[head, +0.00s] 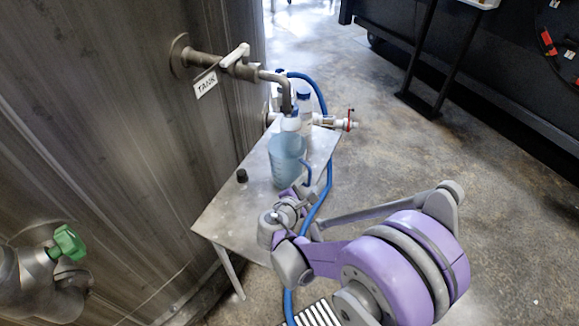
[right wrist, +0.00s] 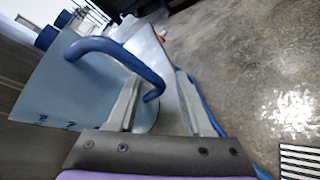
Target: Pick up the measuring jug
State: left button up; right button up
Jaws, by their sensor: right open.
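The measuring jug (head: 286,152) is translucent blue with a darker blue handle (head: 306,172). It stands upright on the metal table (head: 225,213), under the tank's spout. My right gripper (head: 301,188) is open at the jug's handle side. In the right wrist view, the jug (right wrist: 70,88) fills the left, and its handle curves across the left finger's tip, its lower end between the two fingers of my right gripper (right wrist: 158,76). Whether a finger touches the handle I cannot tell. My left gripper is not in view.
White bottles with blue caps (head: 304,108) stand behind the jug. A small black cap (head: 241,175) lies to its left. The tank pipe (head: 240,68) reaches over the table. A blue hose (head: 322,200) runs along the table's right side. Open floor (head: 400,150) lies to the right.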

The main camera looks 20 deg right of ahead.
grip_shut()
dwell(1.4)
